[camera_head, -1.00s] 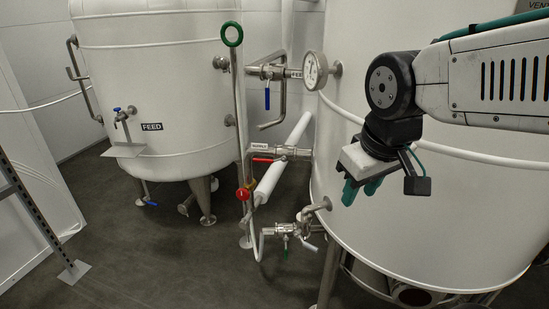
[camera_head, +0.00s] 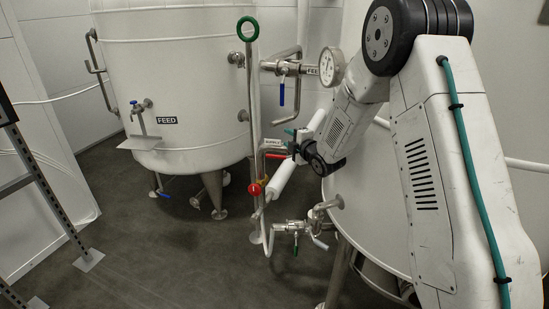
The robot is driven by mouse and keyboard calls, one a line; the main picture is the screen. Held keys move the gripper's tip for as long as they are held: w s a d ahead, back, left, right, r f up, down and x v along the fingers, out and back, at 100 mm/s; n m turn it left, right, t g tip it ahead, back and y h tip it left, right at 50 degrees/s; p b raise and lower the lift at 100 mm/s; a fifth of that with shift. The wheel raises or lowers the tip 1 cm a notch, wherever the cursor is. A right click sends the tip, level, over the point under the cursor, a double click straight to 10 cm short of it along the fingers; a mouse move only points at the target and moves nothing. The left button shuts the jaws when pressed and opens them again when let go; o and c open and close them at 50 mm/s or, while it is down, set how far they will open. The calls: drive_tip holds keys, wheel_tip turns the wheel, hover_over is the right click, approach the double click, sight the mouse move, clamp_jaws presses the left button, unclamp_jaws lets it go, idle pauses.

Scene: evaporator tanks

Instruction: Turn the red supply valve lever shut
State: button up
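The red supply valve lever (camera_head: 276,153) lies roughly level on the pipe under the SUPPLY label (camera_head: 274,142), left of the right-hand tank.
A red round knob (camera_head: 254,189) sits just below on the upright pipe. A blue-handled valve (camera_head: 282,94) and a gauge (camera_head: 332,67) are above. A green-handled valve (camera_head: 295,240) is below. The FEED tank (camera_head: 175,80) stands left. The floor in front is clear.

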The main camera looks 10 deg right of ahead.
wheel_tip(320, 180, down, 4)
drive_tip(key=n+t+y, duration=0.1)
drive_tip(key=n+y, duration=0.1)
approach(275, 156)
drive_tip(key=w, duration=0.3)
drive_tip(key=shift+a+f+x, duration=0.15)
drive_tip(key=shift+a+x, duration=0.05)
drive_tip(key=shift+x, duration=1.75)
drive_tip(key=shift+a+f+x, duration=0.15)
drive_tip(key=shift+x, duration=1.8)
drive_tip(key=shift+s, duration=0.1)
drive_tip(key=shift+c, duration=0.4)
clamp_jaws()
